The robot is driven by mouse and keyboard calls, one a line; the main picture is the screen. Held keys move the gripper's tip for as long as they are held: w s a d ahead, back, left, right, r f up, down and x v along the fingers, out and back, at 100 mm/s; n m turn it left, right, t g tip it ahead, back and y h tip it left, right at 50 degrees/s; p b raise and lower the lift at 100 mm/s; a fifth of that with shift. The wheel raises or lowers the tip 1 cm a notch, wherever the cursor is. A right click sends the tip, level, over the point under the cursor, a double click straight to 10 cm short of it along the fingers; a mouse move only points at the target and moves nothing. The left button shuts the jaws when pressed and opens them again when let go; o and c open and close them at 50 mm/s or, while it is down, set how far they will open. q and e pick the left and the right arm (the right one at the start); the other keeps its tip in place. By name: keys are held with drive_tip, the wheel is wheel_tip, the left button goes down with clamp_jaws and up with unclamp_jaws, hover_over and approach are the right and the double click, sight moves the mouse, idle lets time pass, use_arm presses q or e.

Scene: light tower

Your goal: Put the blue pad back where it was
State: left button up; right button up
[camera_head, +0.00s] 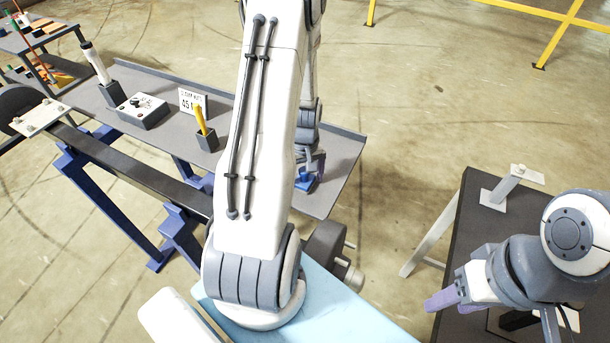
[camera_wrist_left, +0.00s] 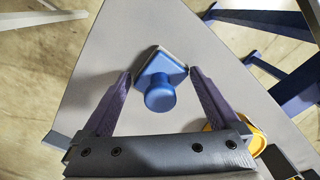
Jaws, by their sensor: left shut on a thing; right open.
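The blue pad (camera_wrist_left: 163,78) is a square plate with a round knob, seen in the left wrist view between the two purple fingers. My left gripper (camera_wrist_left: 159,76) is shut on it, with the fingertips at opposite sides of the plate. In the head view the blue pad (camera_head: 305,182) shows under my left gripper (camera_head: 312,168), at the right end of the grey table (camera_head: 340,165). I cannot tell whether it touches the table. My right gripper (camera_head: 442,299) is open and empty, over the dark table's left edge at the right.
The grey table also holds a yellow marker in a dark holder (camera_head: 207,139), a small sign (camera_head: 193,102), a grey control box (camera_head: 142,110) and a white cylinder in a stand (camera_head: 96,64). The dark table (camera_head: 470,235) carries a grey bracket (camera_head: 497,195).

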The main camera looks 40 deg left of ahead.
use_arm(q)
drive_tip(key=shift+f, duration=0.15)
drive_tip(key=o, duration=1)
drive_tip(key=shift+o, duration=0.2)
wheel_tip(320, 180, up, 12)
drive_tip(key=shift+r+b, duration=0.2)
drive_tip(key=shift+b, duration=0.4)
